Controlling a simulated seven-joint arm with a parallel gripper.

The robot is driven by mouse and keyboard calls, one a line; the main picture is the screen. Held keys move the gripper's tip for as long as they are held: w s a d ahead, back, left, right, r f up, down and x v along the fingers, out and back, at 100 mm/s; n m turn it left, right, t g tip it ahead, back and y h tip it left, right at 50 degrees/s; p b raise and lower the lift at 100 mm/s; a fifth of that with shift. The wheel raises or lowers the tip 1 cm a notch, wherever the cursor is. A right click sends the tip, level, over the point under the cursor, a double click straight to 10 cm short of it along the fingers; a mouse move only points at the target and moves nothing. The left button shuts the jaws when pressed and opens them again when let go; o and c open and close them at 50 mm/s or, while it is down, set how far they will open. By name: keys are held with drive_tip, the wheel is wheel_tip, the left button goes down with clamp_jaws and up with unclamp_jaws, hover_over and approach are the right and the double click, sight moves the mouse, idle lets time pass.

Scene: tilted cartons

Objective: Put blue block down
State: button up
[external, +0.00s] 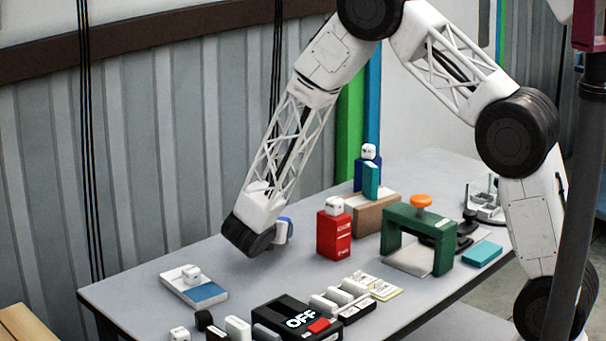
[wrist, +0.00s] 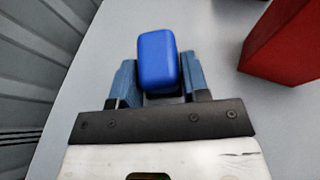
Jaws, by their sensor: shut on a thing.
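The blue block (wrist: 158,60) is a rounded blue piece between the two fingers of my gripper (wrist: 158,80) in the wrist view. The fingers are shut on its sides. In the external view my gripper (external: 280,231) is over the back left part of the table, left of the red carton, and a bit of the blue block (external: 287,221) shows at it. Most of the block is hidden there by my wrist. I cannot tell whether the block touches the table.
A red carton (external: 333,236) stands to the right of my gripper. A green arch-shaped frame (external: 416,232) is farther right. A white and blue tray (external: 207,292) lies at the front left. Table around my gripper is clear.

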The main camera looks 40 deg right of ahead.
drive_tip(key=shift+f, duration=1.1)
drive_tip(key=shift+f, duration=0.1)
drive_tip(key=o, duration=1)
drive_tip(key=shift+f, duration=0.1)
drive_tip(key=shift+c, duration=0.2)
drive_tip(key=shift+r, duration=0.2)
drive_tip(key=shift+v, duration=6)
drive_tip(key=shift+s, duration=0.1)
